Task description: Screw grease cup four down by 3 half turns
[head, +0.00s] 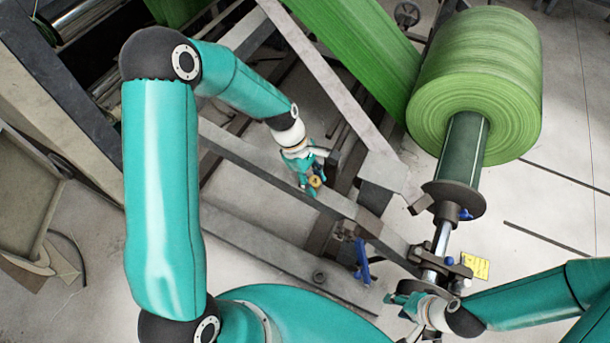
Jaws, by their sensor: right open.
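A small brass-coloured round cup (316,182) shows at the fingers of my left gripper (312,178), above the grey frame beam. I cannot tell whether the fingers touch it or are closed around it, and no number can be read on it. My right gripper (397,300) is open at the lower right, near the end of the roll's shaft, and it appears empty. Its fingertips are small in the view. No other grease cup can be made out clearly.
A big green roll (478,85) sits on a shaft with a dark flange (454,199). A blue lever (362,260) stands by the frame between my grippers. Grey beams (258,243) cross the middle. A yellow tag (475,265) is at right. Open floor lies right of the roll.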

